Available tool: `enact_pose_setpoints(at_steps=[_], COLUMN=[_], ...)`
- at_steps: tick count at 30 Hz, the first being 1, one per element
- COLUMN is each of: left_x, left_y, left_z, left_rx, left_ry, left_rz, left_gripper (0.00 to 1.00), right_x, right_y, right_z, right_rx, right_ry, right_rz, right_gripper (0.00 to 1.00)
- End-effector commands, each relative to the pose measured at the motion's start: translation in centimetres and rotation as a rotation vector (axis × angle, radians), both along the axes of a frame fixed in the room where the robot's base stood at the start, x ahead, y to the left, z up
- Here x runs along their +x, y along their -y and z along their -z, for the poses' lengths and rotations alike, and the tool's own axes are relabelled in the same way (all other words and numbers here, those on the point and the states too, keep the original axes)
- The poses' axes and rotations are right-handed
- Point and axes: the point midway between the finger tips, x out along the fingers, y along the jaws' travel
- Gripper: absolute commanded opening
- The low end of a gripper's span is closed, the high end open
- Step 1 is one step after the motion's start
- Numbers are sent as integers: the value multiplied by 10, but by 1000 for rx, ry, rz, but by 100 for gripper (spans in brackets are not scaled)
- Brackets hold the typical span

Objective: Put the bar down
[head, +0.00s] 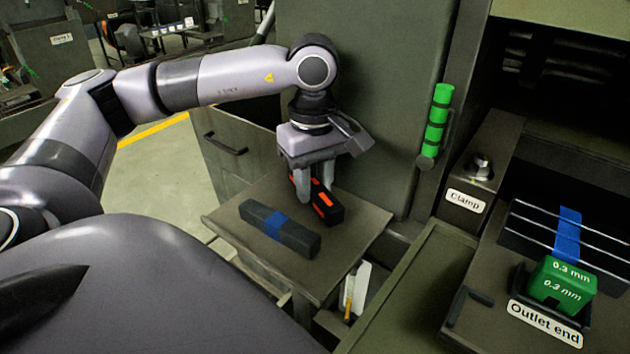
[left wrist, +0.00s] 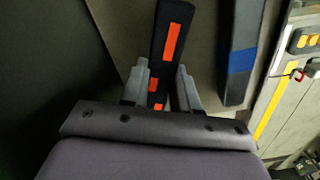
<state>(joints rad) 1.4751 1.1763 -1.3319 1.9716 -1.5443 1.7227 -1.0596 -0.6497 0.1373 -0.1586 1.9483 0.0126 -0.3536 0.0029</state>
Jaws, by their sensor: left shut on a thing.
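My left gripper (head: 314,190) points down over the small grey table (head: 356,232) and is shut on a black bar with orange marks (head: 325,206). The bar is at or just above the table top; I cannot tell whether it touches. In the left wrist view the bar (left wrist: 172,48) runs between the fingers (left wrist: 160,88), and its near end is hidden by the gripper body. A second dark bar with a blue band (head: 296,238) lies on the table, to the left of the held bar and apart from it. My right gripper is not in view.
A grey cabinet panel with a green cylinder (head: 437,120) on it stands behind the table. To the right are a part labelled Clamp (head: 466,201) and a green 0.3 mm block (head: 563,284) by the Outlet end label. The table's front right part is clear.

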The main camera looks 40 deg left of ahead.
Motion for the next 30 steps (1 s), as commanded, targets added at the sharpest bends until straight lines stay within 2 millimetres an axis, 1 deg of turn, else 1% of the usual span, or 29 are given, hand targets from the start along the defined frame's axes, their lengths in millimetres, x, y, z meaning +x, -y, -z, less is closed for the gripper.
enact_pose_setpoints(at_steps=[1, 4, 11, 15, 16, 17, 18, 26, 30], left_x=[2, 4, 4, 4, 4, 4, 4, 4, 4], left_y=[0, -1, -1, 0, -1, -1, -1, 0, -1], left_z=[1, 5, 6, 11, 11, 10, 10, 10, 4], left_rx=[0, -1, -1, -2, -1, -1, -1, -1, 0], left_ry=[1, 3, 3, 2, 1, 1, 1, 1, 1], left_rz=[-1, -1, -1, -1, -1, -1, -1, -1, -1], left_gripper=[0, 0, 0, 0, 33, 42, 55, 55, 55], right_x=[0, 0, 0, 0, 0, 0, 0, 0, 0], right_y=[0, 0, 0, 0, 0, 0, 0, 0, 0], right_z=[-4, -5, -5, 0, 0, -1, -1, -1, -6], right_rx=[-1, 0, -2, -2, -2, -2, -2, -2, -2], right_ry=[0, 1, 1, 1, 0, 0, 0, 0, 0], right_rz=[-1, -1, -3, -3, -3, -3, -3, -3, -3], right_gripper=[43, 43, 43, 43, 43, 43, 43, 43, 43])
